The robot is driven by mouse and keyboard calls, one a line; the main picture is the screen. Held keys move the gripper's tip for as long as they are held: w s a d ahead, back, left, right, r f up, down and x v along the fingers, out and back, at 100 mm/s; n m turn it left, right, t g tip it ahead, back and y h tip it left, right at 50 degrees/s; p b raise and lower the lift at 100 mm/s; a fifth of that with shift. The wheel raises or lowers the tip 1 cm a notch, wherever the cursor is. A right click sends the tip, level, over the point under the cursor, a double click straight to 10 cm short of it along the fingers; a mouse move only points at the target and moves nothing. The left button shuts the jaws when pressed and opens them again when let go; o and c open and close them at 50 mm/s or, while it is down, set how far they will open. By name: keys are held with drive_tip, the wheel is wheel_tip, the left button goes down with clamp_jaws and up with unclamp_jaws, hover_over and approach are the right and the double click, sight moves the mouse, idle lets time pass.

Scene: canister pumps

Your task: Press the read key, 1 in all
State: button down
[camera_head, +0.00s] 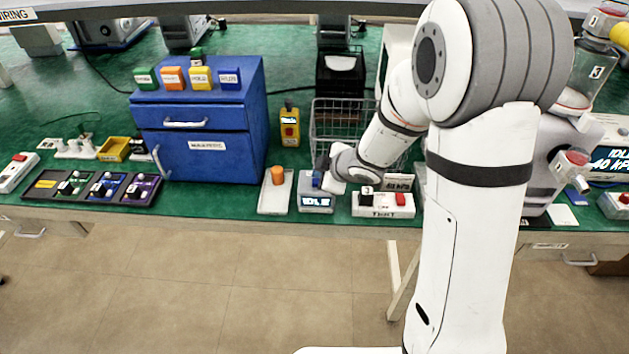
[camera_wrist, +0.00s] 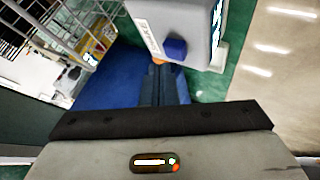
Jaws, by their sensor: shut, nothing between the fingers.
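A small grey reader (camera_head: 316,203) with a lit display reading "IDLE" stands near the front edge of the green bench. Its blue key (camera_head: 317,180) is on top, partly beside my gripper in the head view. In the wrist view the reader (camera_wrist: 190,20) is at the top, with the blue key (camera_wrist: 175,48) facing me. My gripper (camera_head: 322,170) is shut and empty, its tips over the reader. In the wrist view the shut fingers (camera_wrist: 158,68) end close to the key. I cannot tell whether they touch it.
A white tray (camera_head: 270,208) with an orange cylinder stands left of the reader. A white box (camera_head: 375,210) with a red button is at its right. A wire basket (camera_head: 340,118) and a blue drawer cabinet (camera_head: 205,145) stand behind. The floor in front is clear.

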drive_tip(key=shift+f, duration=0.25)
drive_tip(key=shift+f+b, duration=0.5)
drive_tip(key=shift+b, duration=0.05)
idle(0.6)
drive_tip(key=shift+r, duration=0.1)
drive_tip(key=shift+r+p, duration=0.8)
drive_tip(key=shift+p, duration=0.2)
wheel_tip(320, 180, up, 5)
drive_tip(key=p, duration=0.5)
drive_tip(key=shift+r, duration=0.1)
idle(0.3)
